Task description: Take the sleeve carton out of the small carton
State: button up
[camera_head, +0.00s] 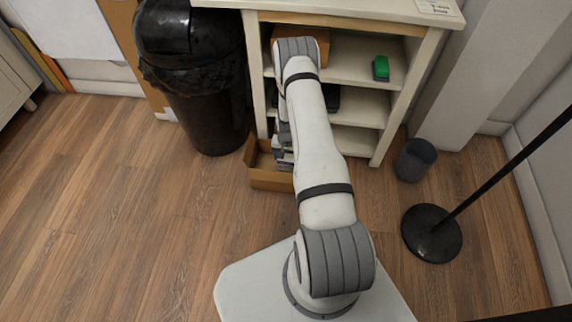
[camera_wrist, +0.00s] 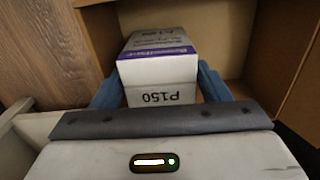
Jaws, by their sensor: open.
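In the wrist view a white box with a purple stripe and "P150" on its end, which looks like the sleeve carton (camera_wrist: 160,75), stands inside a brown open-topped carton, the small carton (camera_wrist: 262,94). My gripper (camera_wrist: 158,88) is open, with one blue finger on each side of the white box. I cannot tell whether the fingers touch it. In the head view the small carton (camera_head: 268,181) sits on the wood floor in front of the shelf unit. My arm hides much of it, the gripper and most of the white box there.
A shelf unit (camera_head: 376,143) stands directly behind the carton, with a green object (camera_head: 381,67) on an upper shelf. A black bin (camera_head: 200,85) is at left. A small grey bin (camera_head: 415,160) and a black stand base (camera_head: 432,232) are at right. Floor at left is clear.

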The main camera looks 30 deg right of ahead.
jog(key=c, duration=0.7)
jog(key=shift+r, duration=0.15)
